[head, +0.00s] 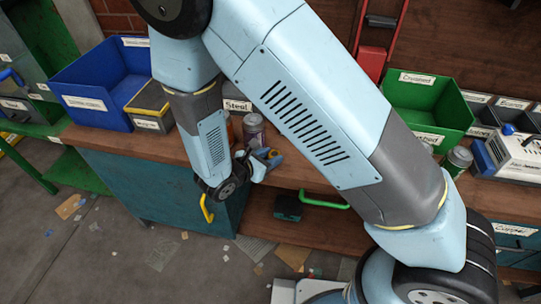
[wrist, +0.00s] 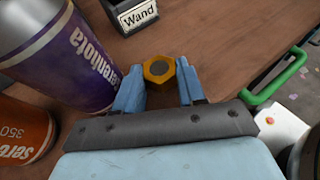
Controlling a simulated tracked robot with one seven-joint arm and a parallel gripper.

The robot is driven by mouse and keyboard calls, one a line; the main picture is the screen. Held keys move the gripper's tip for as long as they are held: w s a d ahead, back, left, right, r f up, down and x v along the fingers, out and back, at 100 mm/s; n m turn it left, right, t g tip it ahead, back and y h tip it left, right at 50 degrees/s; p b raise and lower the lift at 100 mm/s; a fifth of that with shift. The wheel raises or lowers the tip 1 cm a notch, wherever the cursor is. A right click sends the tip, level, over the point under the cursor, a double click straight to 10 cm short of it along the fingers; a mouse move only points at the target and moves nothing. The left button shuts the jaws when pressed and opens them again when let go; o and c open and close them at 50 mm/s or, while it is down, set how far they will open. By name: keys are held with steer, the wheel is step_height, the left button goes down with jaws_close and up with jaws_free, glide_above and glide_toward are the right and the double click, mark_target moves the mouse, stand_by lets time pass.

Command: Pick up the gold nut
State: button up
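The gold nut (wrist: 159,70) is a hexagon with a dark round hole, seen in the wrist view between the tips of the two blue fingers of my gripper (wrist: 160,78). The fingers flank it left and right with almost no visible gap. I cannot tell whether they press on it or whether it rests on the wooden bench. In the head view my gripper (head: 268,158) is low over the bench's front part, and a small gold patch of the nut (head: 273,154) shows at its fingers.
A purple can (wrist: 62,55) stands close left of the fingers, with an orange can (wrist: 22,132) beside it. A bin labelled Wand (wrist: 134,14) lies ahead. A green handle (wrist: 275,82) is at right. A blue bin (head: 85,105) and green bin (head: 425,105) stand on the bench.

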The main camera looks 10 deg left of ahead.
steer(key=c, duration=0.4)
